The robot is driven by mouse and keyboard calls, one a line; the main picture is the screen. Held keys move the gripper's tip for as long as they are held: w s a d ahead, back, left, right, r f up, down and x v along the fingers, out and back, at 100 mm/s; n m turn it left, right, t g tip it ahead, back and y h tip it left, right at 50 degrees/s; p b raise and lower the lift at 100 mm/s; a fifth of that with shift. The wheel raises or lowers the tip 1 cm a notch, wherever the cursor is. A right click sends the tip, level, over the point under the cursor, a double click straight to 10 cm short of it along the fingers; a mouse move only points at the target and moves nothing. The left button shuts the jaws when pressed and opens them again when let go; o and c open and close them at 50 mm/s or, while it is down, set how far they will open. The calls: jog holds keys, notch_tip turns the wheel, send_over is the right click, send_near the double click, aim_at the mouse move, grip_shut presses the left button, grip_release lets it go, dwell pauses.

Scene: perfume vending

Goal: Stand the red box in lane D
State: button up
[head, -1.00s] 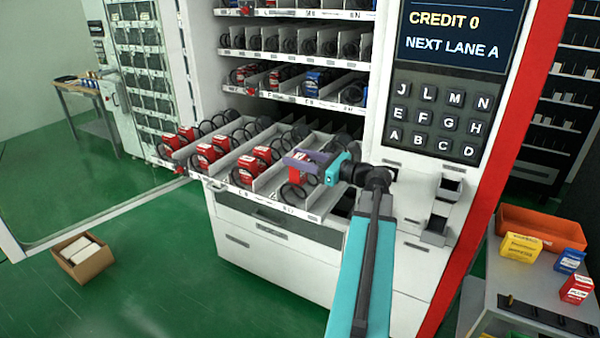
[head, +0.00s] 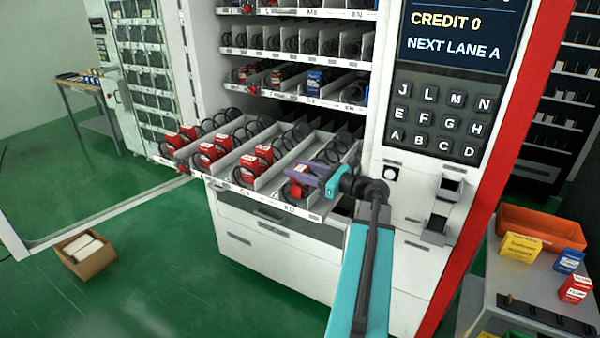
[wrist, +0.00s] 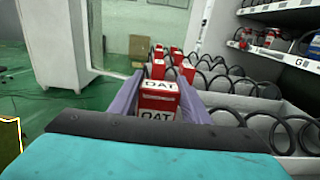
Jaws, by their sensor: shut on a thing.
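My gripper (head: 308,173), with purple fingers, is shut on a red box (head: 297,189) at the front of the rightmost lane of the pulled-out tray (head: 273,198). In the wrist view the red box (wrist: 158,95), lettered OAT, sits upright between the fingers (wrist: 160,104). The fingers and wrist partly cover the box in the head view. I cannot tell whether its base touches the lane floor. Black spiral coils (head: 335,148) lie behind it in that lane.
Other red boxes (head: 255,166) stand in the lanes to the left, between dividers. A loaded shelf (head: 300,98) is above the tray. The keypad panel (head: 435,120) stands close right of my arm. A side table (head: 560,290) at right holds boxes and an orange bin (head: 510,222).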

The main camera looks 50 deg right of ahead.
jog(key=shift+f, duration=0.75)
jog(key=shift+f, duration=0.15)
jog(key=o, duration=1.1)
jog(key=shift+r, duration=0.25)
jog(key=b+v, duration=0.2)
jog(key=v, duration=0.3)
jog(key=b+v, duration=0.2)
jog(key=v, duration=0.3)
jog(key=shift+s+f, duration=0.2)
jog(key=shift+s, duration=0.1)
jog(key=shift+s+d+r+b, duration=0.1)
jog(key=shift+s+b, duration=0.05)
jog(key=shift+s, duration=0.2)
jog(key=shift+s+d+r+b, duration=0.1)
jog(key=shift+s+b, duration=0.05)
jog(key=shift+s, duration=0.2)
jog(key=shift+f, duration=0.1)
